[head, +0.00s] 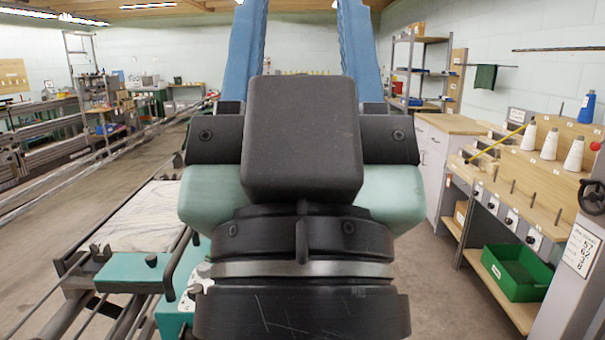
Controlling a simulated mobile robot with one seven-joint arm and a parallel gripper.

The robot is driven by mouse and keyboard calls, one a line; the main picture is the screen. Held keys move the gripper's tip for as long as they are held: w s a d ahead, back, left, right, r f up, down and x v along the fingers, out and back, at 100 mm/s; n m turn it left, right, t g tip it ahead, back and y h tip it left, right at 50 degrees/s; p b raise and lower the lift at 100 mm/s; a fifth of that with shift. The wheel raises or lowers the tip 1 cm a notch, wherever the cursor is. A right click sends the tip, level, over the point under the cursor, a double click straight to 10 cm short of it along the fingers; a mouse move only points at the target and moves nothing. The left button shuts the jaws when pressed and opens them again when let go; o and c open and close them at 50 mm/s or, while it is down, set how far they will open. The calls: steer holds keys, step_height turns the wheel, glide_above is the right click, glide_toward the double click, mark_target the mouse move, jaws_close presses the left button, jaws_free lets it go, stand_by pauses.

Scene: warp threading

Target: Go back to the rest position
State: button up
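My own arm fills the middle of the head view, with a black collar, a dark block and two blue beams that rise out of the top of the picture. The end of the arm is not visible, so my gripper and anything in it cannot be seen. My arm hides much of the middle of the room.
At right stands a wooden workbench (545,205) with white thread cones (549,143), a blue cone (587,107) and a green bin (515,272) below. Machine rails and a pale-topped tray (140,222) lie close at left. Shelves (420,70) stand behind. Floor shows at left.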

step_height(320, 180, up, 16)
steer(key=p, duration=1.3)
steer(key=shift+p, duration=0.35)
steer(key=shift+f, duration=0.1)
